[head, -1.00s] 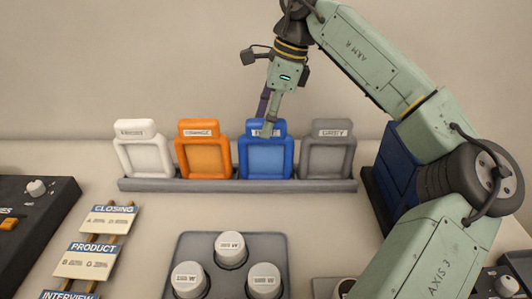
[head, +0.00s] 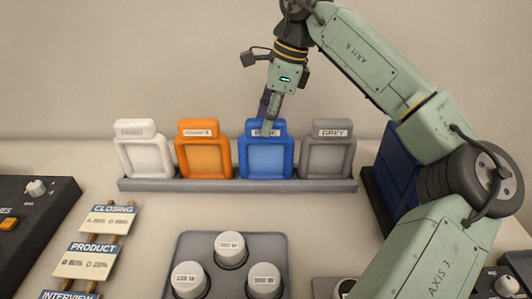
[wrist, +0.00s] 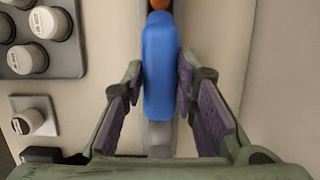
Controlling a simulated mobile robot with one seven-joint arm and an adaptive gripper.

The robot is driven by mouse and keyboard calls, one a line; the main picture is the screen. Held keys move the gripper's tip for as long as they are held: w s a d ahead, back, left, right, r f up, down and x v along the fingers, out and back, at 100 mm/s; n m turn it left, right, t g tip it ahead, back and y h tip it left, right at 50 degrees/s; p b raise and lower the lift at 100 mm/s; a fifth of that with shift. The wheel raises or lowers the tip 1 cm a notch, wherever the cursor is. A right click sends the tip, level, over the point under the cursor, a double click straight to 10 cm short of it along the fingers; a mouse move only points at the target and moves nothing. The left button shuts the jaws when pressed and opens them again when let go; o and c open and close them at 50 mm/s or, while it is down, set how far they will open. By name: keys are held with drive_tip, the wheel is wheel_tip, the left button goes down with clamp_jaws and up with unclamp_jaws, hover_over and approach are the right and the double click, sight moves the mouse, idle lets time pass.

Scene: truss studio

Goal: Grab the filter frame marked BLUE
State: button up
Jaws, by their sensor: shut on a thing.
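The blue filter frame (head: 266,160) stands upright in the grey rack (head: 237,186), third from the left in the head view. Its label is partly hidden behind a finger. My gripper (head: 267,129) reaches down over its top tab and is shut on it. In the wrist view the blue frame (wrist: 159,70) is seen edge-on from above, between the purple-padded fingers of my gripper (wrist: 156,90).
A white frame (head: 144,158) and an orange frame (head: 202,158) stand to the left, a grey frame (head: 327,158) to the right. A dark blue box (head: 397,175) stands beyond the rack's right end. A tray (head: 194,243) of white-topped knobs lies in front.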

clamp_jaws()
idle(0.5)
